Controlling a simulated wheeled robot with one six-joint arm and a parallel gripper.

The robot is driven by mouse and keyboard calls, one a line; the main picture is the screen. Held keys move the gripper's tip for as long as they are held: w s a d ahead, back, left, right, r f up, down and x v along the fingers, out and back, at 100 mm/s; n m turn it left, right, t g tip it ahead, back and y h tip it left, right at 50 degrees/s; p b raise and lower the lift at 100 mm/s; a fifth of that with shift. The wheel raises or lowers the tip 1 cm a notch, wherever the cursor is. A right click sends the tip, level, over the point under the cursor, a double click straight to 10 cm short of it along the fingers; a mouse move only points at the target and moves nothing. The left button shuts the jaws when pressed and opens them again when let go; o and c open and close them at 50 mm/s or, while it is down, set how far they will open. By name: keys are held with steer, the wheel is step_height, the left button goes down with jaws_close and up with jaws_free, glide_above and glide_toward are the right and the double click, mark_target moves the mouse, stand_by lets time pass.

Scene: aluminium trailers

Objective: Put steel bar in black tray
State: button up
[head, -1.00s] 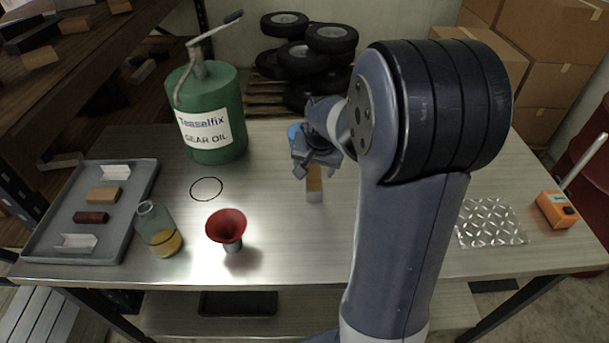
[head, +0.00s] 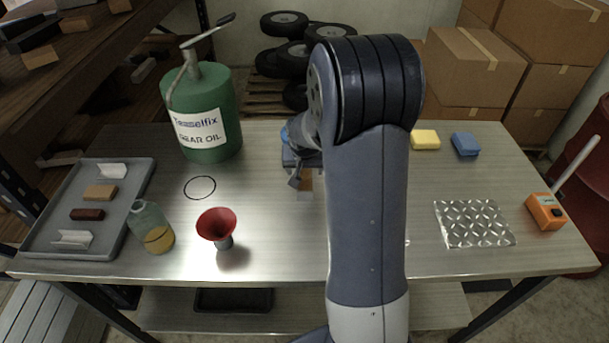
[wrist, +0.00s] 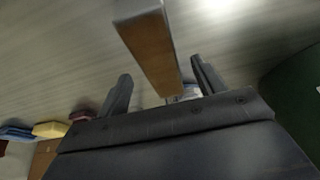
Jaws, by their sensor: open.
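A bar (wrist: 148,45) with a brown face and pale metallic edges, likely the steel bar, lies on the bench. In the head view its near end (head: 305,186) shows beside my arm, which hides much of it. My gripper (wrist: 161,70) is open, with one finger on each side of the bar's line in the wrist view. In the head view my gripper (head: 296,178) is over or close to the bar; contact cannot be told. A black tray (head: 233,307) sits on the shelf below the bench top.
A grey tray (head: 108,219) with several small pieces is at the left. A glass bottle (head: 152,228), red funnel (head: 216,225) and green oil can (head: 207,122) stand nearby. A tread plate (head: 475,223), yellow block (head: 425,140), blue block (head: 466,144) and orange device (head: 546,211) are right.

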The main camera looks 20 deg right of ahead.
mark_target(304, 171)
steer(key=shift+p+x, duration=0.3)
steer(key=shift+x, duration=1.5)
steer(key=shift+w, duration=0.1)
steer(key=shift+c, duration=0.5)
jaws_close()
steer(key=shift+w+r, duration=0.15)
